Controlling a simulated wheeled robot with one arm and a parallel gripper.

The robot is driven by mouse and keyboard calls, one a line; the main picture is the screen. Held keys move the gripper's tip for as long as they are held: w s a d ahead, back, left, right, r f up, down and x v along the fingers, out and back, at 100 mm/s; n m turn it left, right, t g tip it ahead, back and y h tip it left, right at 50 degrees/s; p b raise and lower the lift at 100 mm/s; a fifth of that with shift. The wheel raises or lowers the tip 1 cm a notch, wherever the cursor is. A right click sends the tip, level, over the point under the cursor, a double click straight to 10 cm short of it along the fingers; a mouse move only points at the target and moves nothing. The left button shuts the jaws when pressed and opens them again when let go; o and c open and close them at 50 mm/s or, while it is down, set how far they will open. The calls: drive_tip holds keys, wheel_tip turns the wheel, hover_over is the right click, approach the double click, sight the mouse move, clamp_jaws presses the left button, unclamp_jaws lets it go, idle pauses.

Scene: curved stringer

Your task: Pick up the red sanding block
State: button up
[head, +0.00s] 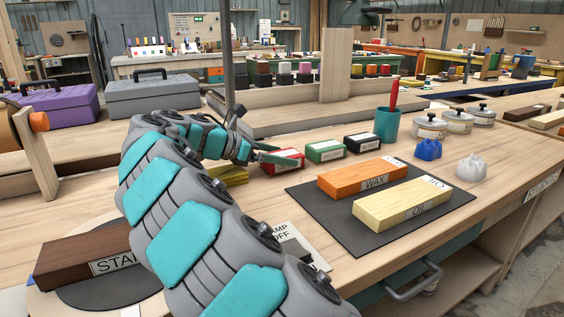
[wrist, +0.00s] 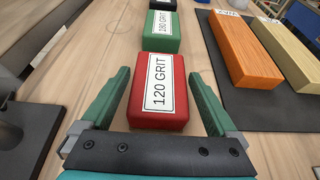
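The red sanding block (wrist: 158,92), labelled "120 GRIT", lies on the wooden workbench; in the head view it (head: 288,160) shows partly behind my gripper. My gripper (wrist: 161,82) is open, with its green fingers on either side of the near part of the red block. A gap shows between each finger and the block. In the head view my gripper (head: 270,157) is at the block's left side, and the fingers are hard to make out there.
A green block (head: 325,151) and a black block (head: 362,143) lie in a row beyond the red one. A dark mat (head: 335,222) with an orange WAX block (head: 362,179) and a pale OIL block (head: 415,204) is to the right. A teal cup (head: 386,124) stands behind.

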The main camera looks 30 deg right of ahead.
drive_tip(key=c, duration=1.2)
